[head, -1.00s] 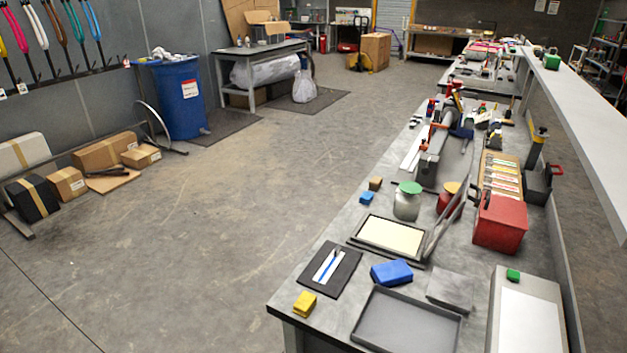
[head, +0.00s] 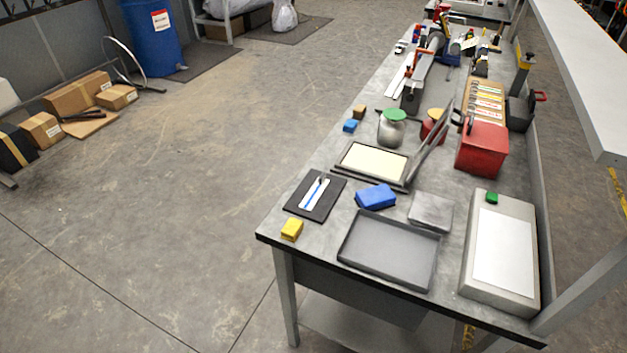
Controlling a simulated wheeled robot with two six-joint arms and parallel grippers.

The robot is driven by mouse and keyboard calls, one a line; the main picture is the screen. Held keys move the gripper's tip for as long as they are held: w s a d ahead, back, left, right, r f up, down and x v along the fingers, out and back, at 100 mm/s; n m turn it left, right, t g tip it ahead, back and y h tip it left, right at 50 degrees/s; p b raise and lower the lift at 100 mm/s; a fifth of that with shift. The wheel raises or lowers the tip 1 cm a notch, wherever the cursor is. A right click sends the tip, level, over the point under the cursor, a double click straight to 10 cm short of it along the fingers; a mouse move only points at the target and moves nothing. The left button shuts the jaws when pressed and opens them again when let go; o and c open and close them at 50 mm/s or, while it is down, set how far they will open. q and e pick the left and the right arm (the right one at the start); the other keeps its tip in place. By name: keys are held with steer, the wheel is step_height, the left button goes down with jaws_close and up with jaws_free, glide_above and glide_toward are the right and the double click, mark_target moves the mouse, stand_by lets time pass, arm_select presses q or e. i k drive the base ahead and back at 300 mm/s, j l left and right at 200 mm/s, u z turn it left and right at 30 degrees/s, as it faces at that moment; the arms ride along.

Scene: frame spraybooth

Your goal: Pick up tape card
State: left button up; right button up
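A white card with a blue strip (head: 314,192), which looks like the tape card, lies on a black mat (head: 330,203) near the left edge of the workbench. A small dark item rests at the card's upper end, too small to make out. Neither of my grippers shows in the head view.
On the workbench (head: 272,231) around the mat are a yellow block (head: 291,229), a blue block (head: 375,196), an empty grey tray (head: 388,280), a framed cream panel (head: 373,162) and a red box (head: 482,148). A grey box with a white top sheet (head: 502,248) stands at right.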

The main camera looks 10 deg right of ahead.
mark_target(315, 192)
steer(key=i+j+z, duration=0.4)
steer(key=j, duration=0.3)
steer(key=i+j+z, duration=0.15)
steer(key=j, duration=0.25)
steer(key=i, duration=0.05)
